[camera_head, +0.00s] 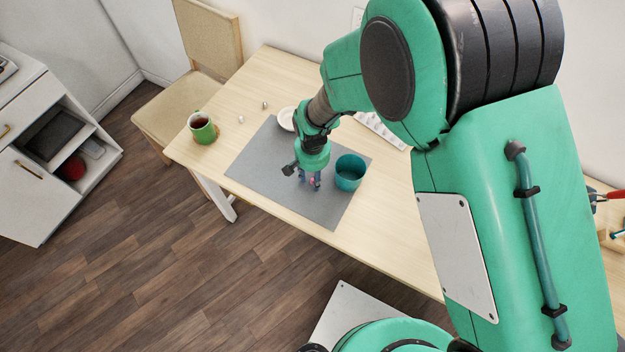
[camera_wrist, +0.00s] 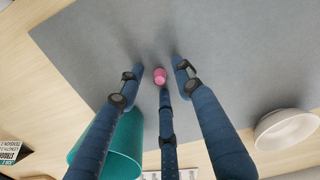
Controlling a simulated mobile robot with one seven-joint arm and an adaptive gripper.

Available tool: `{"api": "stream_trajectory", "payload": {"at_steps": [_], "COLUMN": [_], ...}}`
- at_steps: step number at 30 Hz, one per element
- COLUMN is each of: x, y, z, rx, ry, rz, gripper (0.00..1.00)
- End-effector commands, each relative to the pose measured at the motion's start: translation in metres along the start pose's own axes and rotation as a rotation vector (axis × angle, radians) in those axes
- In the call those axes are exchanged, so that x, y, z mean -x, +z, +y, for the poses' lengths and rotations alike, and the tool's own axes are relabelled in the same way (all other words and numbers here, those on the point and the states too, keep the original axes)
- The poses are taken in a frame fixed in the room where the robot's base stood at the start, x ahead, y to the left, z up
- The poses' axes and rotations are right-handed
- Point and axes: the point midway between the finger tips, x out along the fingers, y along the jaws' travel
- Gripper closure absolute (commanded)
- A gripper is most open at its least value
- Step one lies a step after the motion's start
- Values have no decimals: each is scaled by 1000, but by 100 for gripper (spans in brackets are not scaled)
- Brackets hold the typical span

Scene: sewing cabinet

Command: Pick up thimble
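A small pink thimble (camera_wrist: 159,75) is on the grey mat (camera_wrist: 215,45) in the wrist view. My gripper (camera_wrist: 158,68) has its three blue fingers spread around it. Two fingertips are left and right of the thimble with gaps between, and the third finger's tip is just below it in the picture, where I cannot tell if they touch. In the head view my gripper (camera_head: 310,182) points down at the mat (camera_head: 255,165), and a bit of the pink thimble (camera_head: 311,181) shows between the fingers.
A teal cup (camera_head: 350,172) stands close to the right of my gripper. A white dish (camera_head: 287,119) is behind. A green mug (camera_head: 202,128) and two small silvery things (camera_head: 265,104) (camera_head: 241,119) are on the table's left. The mat's front part is clear.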

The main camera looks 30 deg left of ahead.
Motion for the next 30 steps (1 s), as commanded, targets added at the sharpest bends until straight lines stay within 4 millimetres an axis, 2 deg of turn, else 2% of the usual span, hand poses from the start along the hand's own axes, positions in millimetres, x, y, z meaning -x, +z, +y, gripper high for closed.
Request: {"api": "stream_trajectory", "payload": {"at_steps": [4,9,23,30], "x": [0,0,2,20], "y": [0,0,0,0], "z": [0,0,0,0], "rx": [0,0,0,0], "ry": [0,0,0,-1], "rz": [0,0,0,1], "gripper": [67,95,96,96]}}
